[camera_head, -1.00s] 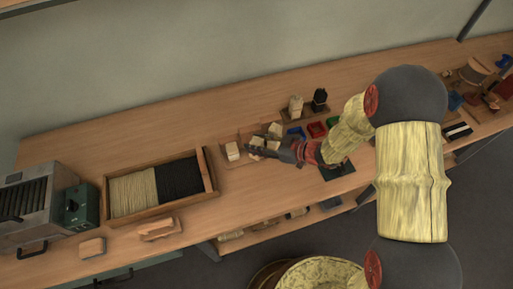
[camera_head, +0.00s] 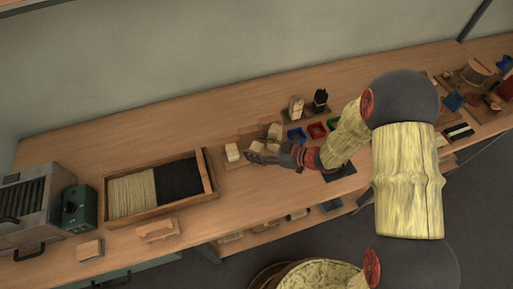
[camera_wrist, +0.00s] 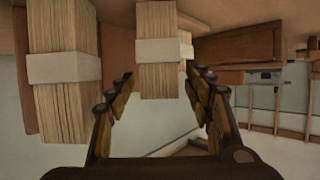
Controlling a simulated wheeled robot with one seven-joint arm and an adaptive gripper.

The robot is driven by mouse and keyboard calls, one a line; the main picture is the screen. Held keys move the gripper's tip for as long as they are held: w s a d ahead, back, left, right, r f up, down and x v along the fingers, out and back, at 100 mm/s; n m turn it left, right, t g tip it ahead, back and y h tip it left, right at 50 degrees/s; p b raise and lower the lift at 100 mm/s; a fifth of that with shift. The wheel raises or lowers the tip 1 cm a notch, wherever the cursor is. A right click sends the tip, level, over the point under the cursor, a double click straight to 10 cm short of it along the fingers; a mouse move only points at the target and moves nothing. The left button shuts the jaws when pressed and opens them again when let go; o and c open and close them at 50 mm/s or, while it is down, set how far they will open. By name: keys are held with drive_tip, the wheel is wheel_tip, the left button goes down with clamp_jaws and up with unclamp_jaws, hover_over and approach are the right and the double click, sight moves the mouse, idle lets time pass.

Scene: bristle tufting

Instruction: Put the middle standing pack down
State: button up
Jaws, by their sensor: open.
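Several pale bristle packs stand on a thin wooden board (camera_head: 229,164) in the middle of the bench. One pack (camera_head: 232,152) is at the left and another (camera_head: 274,131) at the back right, with more pale pack partly hidden by my gripper (camera_head: 250,155). In the wrist view, a pack with a white band (camera_wrist: 160,48) shows between and beyond my open fingers (camera_wrist: 160,82). A larger-looking banded pack (camera_wrist: 65,68) is left of the fingers. Part of a third pack (camera_wrist: 187,44) shows behind the middle one. Whether a finger touches a pack is unclear.
A wooden tray (camera_head: 212,172) of pale and black bristles lies to the left. Two small blocks with pale and black tufts (camera_head: 296,108) stand behind. Blue, red and green bins (camera_head: 316,130) sit to the right. The back left of the bench is clear.

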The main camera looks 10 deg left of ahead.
drive_tip(key=shift+r, duration=0.1)
drive_tip(key=shift+d+r, duration=0.15)
drive_tip(key=shift+d, duration=0.05)
drive_tip(key=p+v, duration=0.2)
drive_tip(key=v, duration=0.9)
drive_tip(key=shift+s+d+p, duration=0.15)
drive_tip(key=shift+d+p, duration=0.2)
drive_tip(key=shift+p, duration=0.05)
